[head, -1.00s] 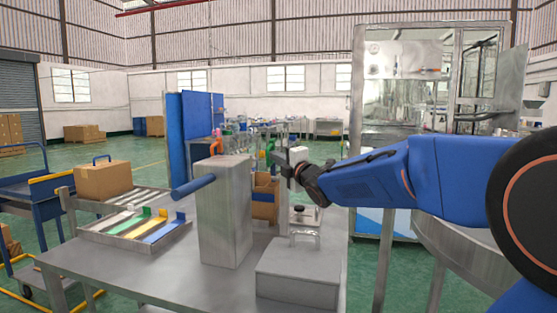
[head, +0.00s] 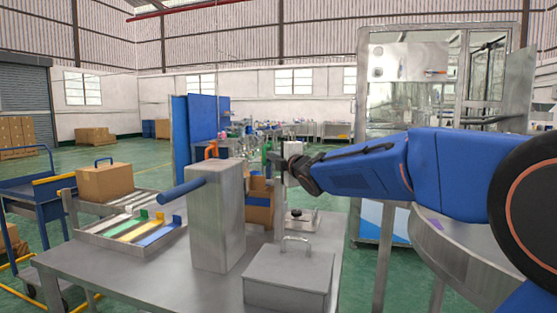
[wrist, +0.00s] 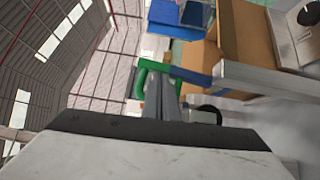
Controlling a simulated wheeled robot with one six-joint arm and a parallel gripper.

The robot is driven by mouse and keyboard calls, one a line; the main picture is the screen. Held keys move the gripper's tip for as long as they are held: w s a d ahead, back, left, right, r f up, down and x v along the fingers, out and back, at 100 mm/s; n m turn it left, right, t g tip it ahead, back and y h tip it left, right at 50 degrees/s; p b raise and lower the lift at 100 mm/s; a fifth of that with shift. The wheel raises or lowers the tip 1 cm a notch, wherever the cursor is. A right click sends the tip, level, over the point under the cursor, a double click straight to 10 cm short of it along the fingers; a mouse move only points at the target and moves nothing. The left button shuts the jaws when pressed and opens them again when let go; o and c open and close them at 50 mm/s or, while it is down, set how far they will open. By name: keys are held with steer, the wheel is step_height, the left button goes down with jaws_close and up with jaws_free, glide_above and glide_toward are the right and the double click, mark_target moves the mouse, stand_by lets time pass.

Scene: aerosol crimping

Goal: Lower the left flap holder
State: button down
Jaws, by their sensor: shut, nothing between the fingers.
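My gripper (head: 281,158) is at the end of the blue arm, above the far part of the metal table, near an open cardboard box (head: 260,205). In the wrist view, the grey fingers (wrist: 163,92) are together with nothing seen between them. A green hooked piece (wrist: 144,76) is right at the fingertips, and a blue bar (wrist: 191,75) runs from it to a metal bar (wrist: 265,80) beside the box (wrist: 240,38). This looks like a flap holder, but I cannot tell whether it is the left one. I cannot tell whether the fingers touch it.
A tall grey metal housing (head: 217,220) with a blue cylinder stands on the table (head: 130,270). A lidded metal box (head: 288,280) is in front. A tray (head: 130,238) of coloured strips and a closed carton (head: 104,182) are at left. A glazed metal cabinet (head: 375,115) is behind.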

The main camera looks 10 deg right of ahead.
steer(key=shift+w+d+r, duration=0.15)
steer(key=shift+w+d, duration=0.2)
steer(key=shift+w, duration=0.2)
steer(key=shift+w+d+r, duration=0.1)
steer(key=shift+w+d, duration=0.2)
steer(key=shift+w, duration=0.25)
steer(key=w+d, duration=0.1)
steer(key=w+d+f, duration=0.1)
steer(key=w, duration=0.1)
steer(key=w+d, duration=0.1)
steer(key=w, duration=0.1)
steer(key=shift+w+d+f, duration=0.1)
steer(key=shift+w+f, duration=0.1)
steer(key=shift+f, duration=0.1)
steer(key=shift+w+d+f, duration=0.35)
steer(key=shift+w+f, duration=0.15)
steer(key=shift+w, duration=0.15)
steer(key=shift+w+d+f+m+g, duration=0.35)
steer(key=shift+w+f+m+g, duration=0.25)
steer(key=shift+m+g, duration=0.1)
steer(key=shift+w+d+f+m+g, duration=0.15)
steer(key=shift+w+f+m+g, duration=0.05)
steer(key=shift+f+m+g, duration=0.25)
steer(key=shift+w+d+f+m+g, duration=0.15)
steer(key=shift+w+f+m+g, duration=0.15)
steer(key=shift+f, duration=0.2)
steer(key=shift+f+g, duration=0.15)
steer(key=shift+g, duration=0.1)
